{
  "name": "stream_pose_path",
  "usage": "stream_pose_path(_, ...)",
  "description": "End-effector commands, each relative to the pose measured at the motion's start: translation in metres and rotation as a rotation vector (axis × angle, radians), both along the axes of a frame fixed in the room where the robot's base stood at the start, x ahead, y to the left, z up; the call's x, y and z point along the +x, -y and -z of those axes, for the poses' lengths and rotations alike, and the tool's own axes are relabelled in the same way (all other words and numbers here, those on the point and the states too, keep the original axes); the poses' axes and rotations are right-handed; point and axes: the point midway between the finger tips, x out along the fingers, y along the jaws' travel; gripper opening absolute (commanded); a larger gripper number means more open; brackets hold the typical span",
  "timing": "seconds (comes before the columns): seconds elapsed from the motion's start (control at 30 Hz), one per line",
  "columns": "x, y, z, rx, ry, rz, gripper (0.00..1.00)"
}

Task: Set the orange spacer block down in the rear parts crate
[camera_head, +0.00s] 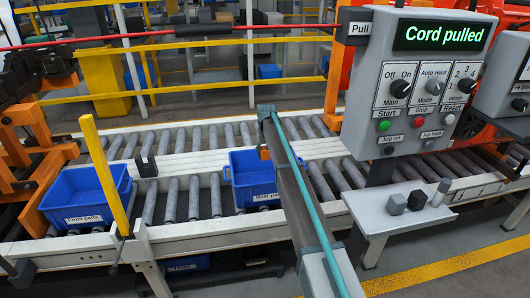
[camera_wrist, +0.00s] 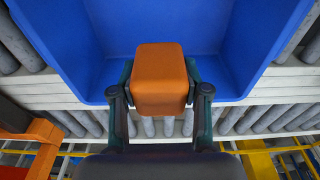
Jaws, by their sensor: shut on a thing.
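The orange spacer block (camera_wrist: 159,78) is between the two fingers of my gripper (camera_wrist: 160,82), which is shut on it. In the wrist view the block overlaps the near wall of a blue crate (camera_wrist: 100,40), with the crate's interior beyond it. In the head view a small orange patch of the block (camera_head: 265,154) shows at the rear parts crate (camera_head: 240,180), beside my arm. The crate stands on the rollers, its label partly covered by my arm. My arm hides the gripper there. I cannot tell the block's height above the crate floor.
The blue front parts crate (camera_head: 85,198) stands at the left, near a yellow post (camera_head: 104,172). A control box (camera_head: 419,80) reading "Cord pulled" stands at the right. A small shelf (camera_head: 380,216) below it holds grey pieces. A red cord (camera_head: 180,32) runs across the back.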

Motion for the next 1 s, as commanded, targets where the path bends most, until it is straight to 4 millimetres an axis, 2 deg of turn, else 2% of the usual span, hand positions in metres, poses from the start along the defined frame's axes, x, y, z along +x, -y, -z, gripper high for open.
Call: stream_pose_path(1.0,0.0,0.0,0.047,0.0,0.0,0.0,0.1)
